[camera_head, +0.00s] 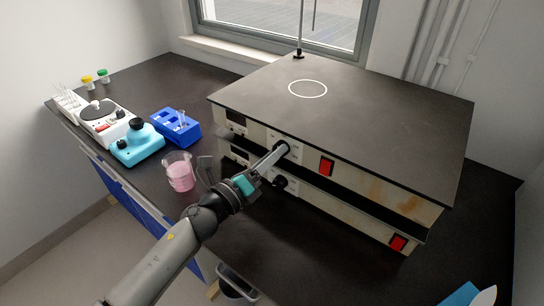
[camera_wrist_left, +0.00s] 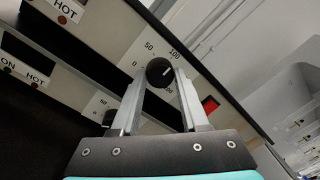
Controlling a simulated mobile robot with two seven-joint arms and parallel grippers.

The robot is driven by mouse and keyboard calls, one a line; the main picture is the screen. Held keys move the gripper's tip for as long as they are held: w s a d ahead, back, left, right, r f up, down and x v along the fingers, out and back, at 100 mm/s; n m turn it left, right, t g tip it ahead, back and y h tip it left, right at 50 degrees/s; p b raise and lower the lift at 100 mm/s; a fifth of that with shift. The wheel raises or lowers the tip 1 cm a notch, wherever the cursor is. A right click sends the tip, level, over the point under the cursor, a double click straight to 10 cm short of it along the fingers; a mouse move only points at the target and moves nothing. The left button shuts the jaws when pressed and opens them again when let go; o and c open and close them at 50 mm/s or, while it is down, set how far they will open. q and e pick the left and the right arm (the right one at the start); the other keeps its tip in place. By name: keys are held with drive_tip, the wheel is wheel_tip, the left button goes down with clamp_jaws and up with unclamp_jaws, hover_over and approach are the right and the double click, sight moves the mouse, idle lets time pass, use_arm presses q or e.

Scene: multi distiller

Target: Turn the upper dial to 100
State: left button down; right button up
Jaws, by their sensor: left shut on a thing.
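The upper dial (camera_head: 282,146) is a black knob on the front of the upper hot plate. In the left wrist view the dial (camera_wrist_left: 159,70) has a short pale mark pointing toward the right, and printed numbers 0, 50 and 100 around it. My left gripper (camera_head: 276,152) reaches in from the left with its two grey fingers on either side of the dial, shut on it. The lower dial (camera_head: 279,182) sits below on the lower unit. My right gripper is not in view.
A red switch (camera_head: 326,167) is right of the upper dial, and another (camera_head: 397,243) is on the lower unit. A beaker of pink liquid (camera_head: 180,175) stands left of my gripper. A blue rack (camera_head: 177,128) and a turquoise device (camera_head: 137,146) stand farther left.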

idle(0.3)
use_arm(q)
drive_tip(key=shift+c, duration=2.1)
unclamp_jaws()
drive_tip(key=v, duration=1.5)
drive_tip(key=shift+b, duration=0.4)
drive_tip(key=shift+s+a+f, duration=0.1)
drive_tip(key=shift+s, duration=0.05)
